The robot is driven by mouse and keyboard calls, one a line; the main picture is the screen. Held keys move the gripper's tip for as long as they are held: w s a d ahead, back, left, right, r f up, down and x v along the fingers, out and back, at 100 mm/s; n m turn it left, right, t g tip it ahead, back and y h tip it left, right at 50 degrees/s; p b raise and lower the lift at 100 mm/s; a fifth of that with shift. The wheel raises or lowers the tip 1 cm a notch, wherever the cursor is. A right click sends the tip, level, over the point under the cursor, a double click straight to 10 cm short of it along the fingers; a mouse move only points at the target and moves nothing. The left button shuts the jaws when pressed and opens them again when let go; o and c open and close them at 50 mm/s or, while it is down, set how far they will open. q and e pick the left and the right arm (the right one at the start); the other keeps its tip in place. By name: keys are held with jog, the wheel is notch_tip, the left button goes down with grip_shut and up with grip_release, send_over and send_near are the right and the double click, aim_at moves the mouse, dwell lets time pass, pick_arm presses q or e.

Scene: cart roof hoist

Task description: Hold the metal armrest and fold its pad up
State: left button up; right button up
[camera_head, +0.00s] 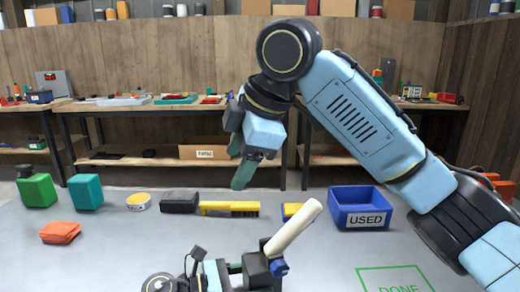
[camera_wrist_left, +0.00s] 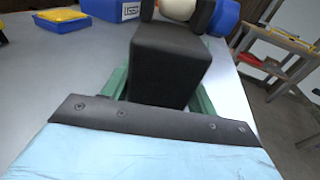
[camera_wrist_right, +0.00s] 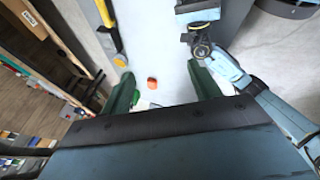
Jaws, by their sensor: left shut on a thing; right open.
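The armrest shows as a dark block (camera_head: 258,270) with a blue knob (camera_head: 279,268) at the bottom centre of the head view. Its cream pad (camera_head: 294,228) slants up to the right from the block. My left gripper (camera_head: 238,268) is shut on the dark block, which fills the space between its green fingers in the left wrist view (camera_wrist_left: 170,65). The pad's end (camera_wrist_left: 178,8) shows there beyond the block. My right gripper (camera_head: 240,160) is open and empty, high above the table and farther back than the pad. The armrest's lower part is out of view.
The grey table (camera_head: 120,255) has a blue USED bin (camera_head: 362,209) at right and a green DONE outline (camera_head: 395,281) in front.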

jog(key=shift+r, duration=0.1)
jog(key=v, duration=0.5)
jog(key=shift+s+d+r, duration=0.15)
jog(key=shift+d+r, duration=0.05)
jog(key=shift+r, duration=0.15)
jog(key=shift+c, duration=0.3)
jog(key=shift+d+f, duration=0.1)
jog(key=shift+d, duration=0.05)
jog(key=shift+c, duration=0.5)
jog(key=g+y, duration=0.2)
jog(key=y, duration=0.1)
send_near(315, 208)
notch_tip(315, 208, down, 2)
jog(key=w, duration=0.1)
jog(key=shift+m, duration=0.3)
jog(key=shift+x, duration=4.45)
jog(key=shift+w, duration=0.15)
